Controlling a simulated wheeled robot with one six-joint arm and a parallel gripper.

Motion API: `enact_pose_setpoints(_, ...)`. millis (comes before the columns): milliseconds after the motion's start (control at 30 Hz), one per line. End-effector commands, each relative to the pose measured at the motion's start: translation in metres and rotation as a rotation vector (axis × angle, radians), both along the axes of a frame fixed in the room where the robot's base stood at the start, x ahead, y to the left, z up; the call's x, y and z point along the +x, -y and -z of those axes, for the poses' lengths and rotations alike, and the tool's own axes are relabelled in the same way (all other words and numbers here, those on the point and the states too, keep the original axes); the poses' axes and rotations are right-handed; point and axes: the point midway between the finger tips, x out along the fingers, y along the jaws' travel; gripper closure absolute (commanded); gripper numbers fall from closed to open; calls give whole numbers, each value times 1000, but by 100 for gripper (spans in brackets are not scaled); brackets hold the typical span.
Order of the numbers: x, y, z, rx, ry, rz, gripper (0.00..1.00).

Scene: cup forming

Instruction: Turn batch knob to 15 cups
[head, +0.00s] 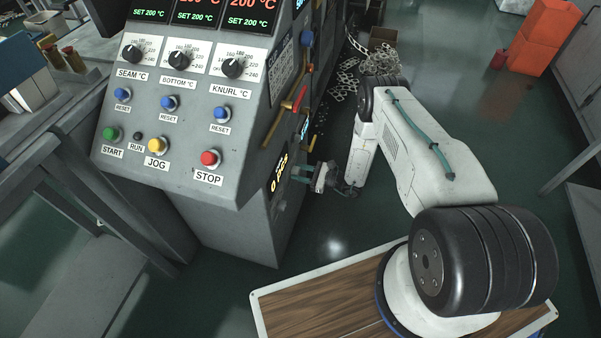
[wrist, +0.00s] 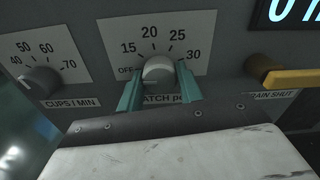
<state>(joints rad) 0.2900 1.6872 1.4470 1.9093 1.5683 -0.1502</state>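The batch knob (wrist: 158,72) is a round grey-white knob on a pale dial plate (wrist: 115,38) marked OFF, 15, 20, 25 and 30, in the wrist view. Its pointer is not clear enough to read. My gripper (wrist: 160,84) has one teal finger on each side of the knob, close to its sides. I cannot tell whether the fingers press on it. The fingers partly cover the label below. In the head view my gripper (head: 302,172) is at the right side of the machine, and the knob is hidden there.
A cups/min knob (wrist: 40,80) is left of the dial, and a yellow-handled drain valve (wrist: 285,78) is close on the right. The machine's front panel (head: 180,130) has several buttons and temperature knobs. Open floor (head: 335,222) lies below my gripper.

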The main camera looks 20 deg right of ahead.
Motion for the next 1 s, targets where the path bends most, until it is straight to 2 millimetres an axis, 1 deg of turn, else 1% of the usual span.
enact_pose_setpoints(267, 0, 1, 0, 9, -13, 0, 87)
enact_pose_setpoints(433, 0, 1, 0, 47, -65, 1, 87)
enact_pose_setpoints(1000, -1, 1, 0, 298, -409, 1, 87)
